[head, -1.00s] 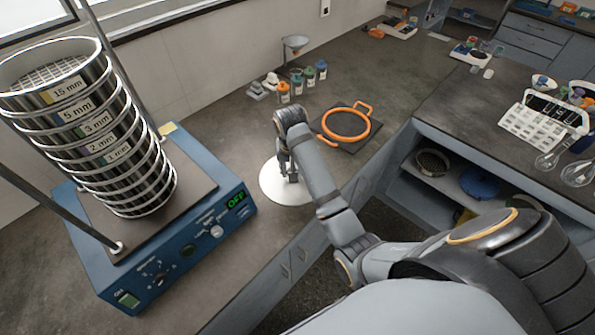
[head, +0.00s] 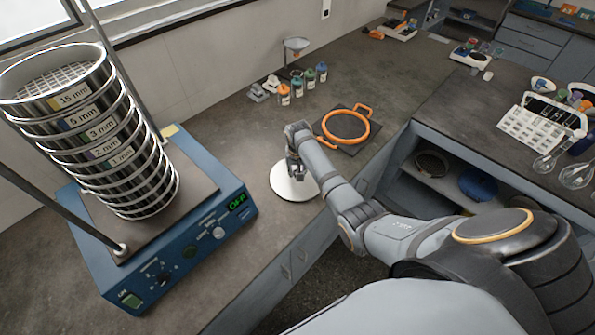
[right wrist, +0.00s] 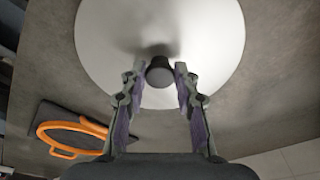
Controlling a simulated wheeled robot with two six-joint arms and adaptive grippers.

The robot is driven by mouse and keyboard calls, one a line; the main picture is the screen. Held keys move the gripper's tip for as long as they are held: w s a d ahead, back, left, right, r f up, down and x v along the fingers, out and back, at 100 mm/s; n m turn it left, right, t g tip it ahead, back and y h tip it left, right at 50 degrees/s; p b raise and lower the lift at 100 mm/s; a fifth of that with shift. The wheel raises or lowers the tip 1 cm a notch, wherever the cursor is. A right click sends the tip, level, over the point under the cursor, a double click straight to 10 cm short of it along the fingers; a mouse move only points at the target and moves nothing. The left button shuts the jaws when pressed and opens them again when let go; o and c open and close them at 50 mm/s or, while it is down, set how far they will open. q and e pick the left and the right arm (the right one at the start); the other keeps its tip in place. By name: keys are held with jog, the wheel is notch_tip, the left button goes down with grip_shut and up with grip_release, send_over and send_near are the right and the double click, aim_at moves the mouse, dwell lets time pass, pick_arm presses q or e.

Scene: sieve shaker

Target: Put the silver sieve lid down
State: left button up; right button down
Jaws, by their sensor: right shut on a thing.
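The silver sieve lid (head: 284,188) is a pale round disc at the front edge of the bench, right of the shaker. It also fills the top of the right wrist view (right wrist: 205,35), with a dark knob (right wrist: 159,74) at its middle. My right gripper (head: 294,172) points down at the lid, and in the right wrist view its fingertips (right wrist: 160,70) are on either side of the knob, holding it. I cannot tell whether the lid touches the bench or hangs just above it. My left gripper is not in view.
The blue shaker (head: 165,262) carries a stack of labelled sieves (head: 95,125) at left. An orange ring on a dark plate (head: 340,144) lies behind the lid. Small bottles (head: 297,88) and a funnel (head: 297,44) stand at the back. Bare bench lies between shaker and lid.

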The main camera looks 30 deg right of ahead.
aim_at(298, 183)
jog(key=c, duration=1)
grip_release()
jog(key=shift+r, duration=0.45)
notch_tip(298, 183, up, 11)
jog(key=s, duration=0.1)
jog(key=shift+s+a+b, duration=0.3)
jog(key=shift+s+a, duration=0.1)
jog(key=shift+r, duration=0.1)
